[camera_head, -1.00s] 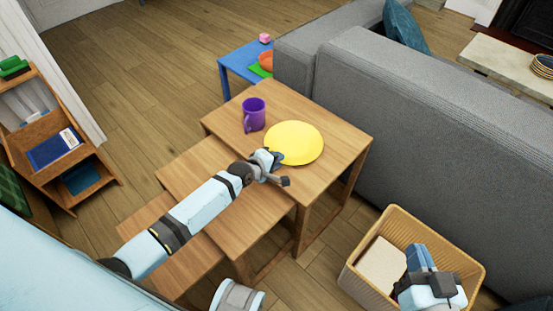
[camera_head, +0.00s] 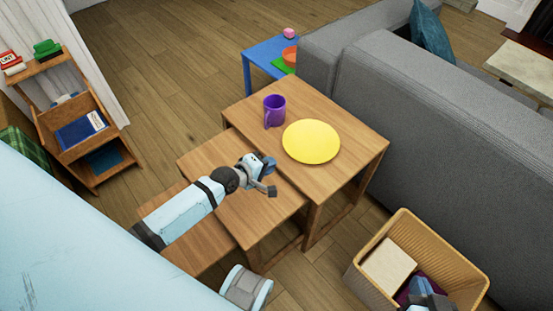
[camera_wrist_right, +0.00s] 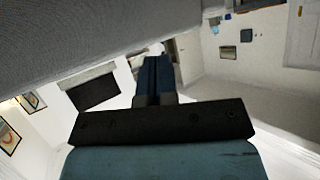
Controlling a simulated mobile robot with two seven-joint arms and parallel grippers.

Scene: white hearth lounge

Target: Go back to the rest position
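My left gripper (camera_head: 269,178) is in the head view, over the middle, lower wooden table (camera_head: 225,172). Its fingers are spread apart with nothing between them. It is apart from the yellow plate (camera_head: 311,142), which lies flat on the tallest wooden table (camera_head: 345,165). My right gripper (camera_head: 425,289) is at the lower right, over the wicker basket, partly cut off by the picture edge. In the right wrist view its fingers (camera_wrist_right: 154,78) are together, with nothing visible held between them.
A purple mug (camera_head: 274,111) stands upright beside the plate. The wicker basket (camera_head: 444,248) holds a pale block-shaped item (camera_head: 388,266). A grey sofa (camera_head: 430,120) borders the tables at right. A small shelf (camera_head: 100,160) stands left, with open floor between.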

